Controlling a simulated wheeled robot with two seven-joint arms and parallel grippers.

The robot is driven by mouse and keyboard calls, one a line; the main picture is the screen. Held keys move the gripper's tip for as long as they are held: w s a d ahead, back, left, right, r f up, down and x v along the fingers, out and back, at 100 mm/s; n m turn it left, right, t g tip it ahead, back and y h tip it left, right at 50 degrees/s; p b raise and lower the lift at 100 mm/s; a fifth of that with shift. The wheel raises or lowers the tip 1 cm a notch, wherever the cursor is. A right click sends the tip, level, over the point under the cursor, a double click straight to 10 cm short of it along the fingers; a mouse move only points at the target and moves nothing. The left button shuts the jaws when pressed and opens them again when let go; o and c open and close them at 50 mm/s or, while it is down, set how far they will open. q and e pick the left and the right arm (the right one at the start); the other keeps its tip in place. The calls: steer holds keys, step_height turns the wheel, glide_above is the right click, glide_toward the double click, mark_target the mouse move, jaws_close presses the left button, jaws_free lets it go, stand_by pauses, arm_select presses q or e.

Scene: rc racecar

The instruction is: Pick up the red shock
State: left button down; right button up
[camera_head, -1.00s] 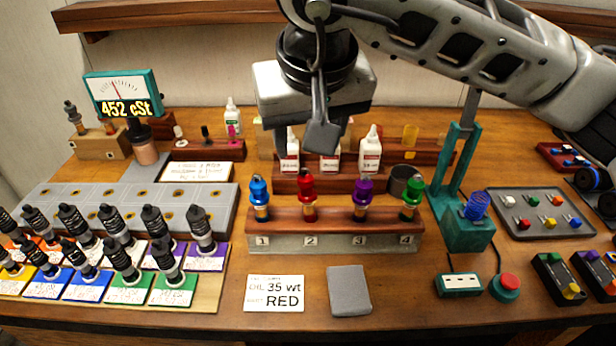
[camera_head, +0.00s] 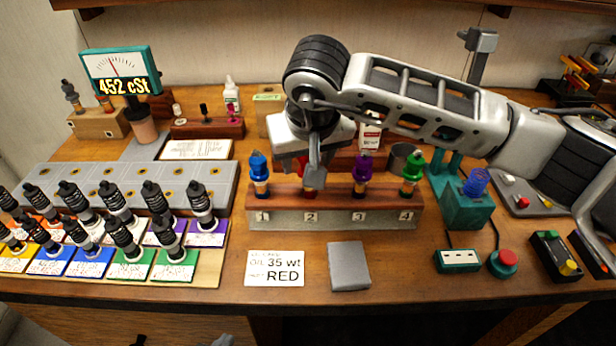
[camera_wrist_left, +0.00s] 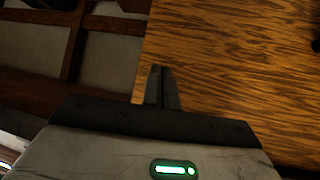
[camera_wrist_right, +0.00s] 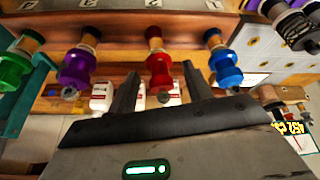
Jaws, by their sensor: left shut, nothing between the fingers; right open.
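The red shock (camera_head: 303,178) stands upright at position 2 of the wooden rack (camera_head: 385,229), between the blue shock (camera_head: 258,168) and the purple shock (camera_head: 363,171). My right gripper (camera_head: 314,180) is just over it, hiding much of it. In the right wrist view the red shock (camera_wrist_right: 160,68) shows between the tips of my open right gripper (camera_wrist_right: 160,85); whether they touch it I cannot tell. My left gripper (camera_wrist_left: 162,72) is shut and empty, seen against the wooden table edge in the left wrist view.
The green shock (camera_head: 413,172) stands at position 4. Several black shocks (camera_head: 115,195) stand at left. A teal stand (camera_head: 465,207) is at right.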

steer(key=shift+b+x, duration=0.3)
steer(key=shift+x, duration=0.55)
steer(key=shift+w+f, duration=0.1)
steer(key=shift+f, duration=0.15)
steer(key=c, duration=1)
steer(key=shift+o, duration=0.2)
steer(key=shift+r, duration=0.15)
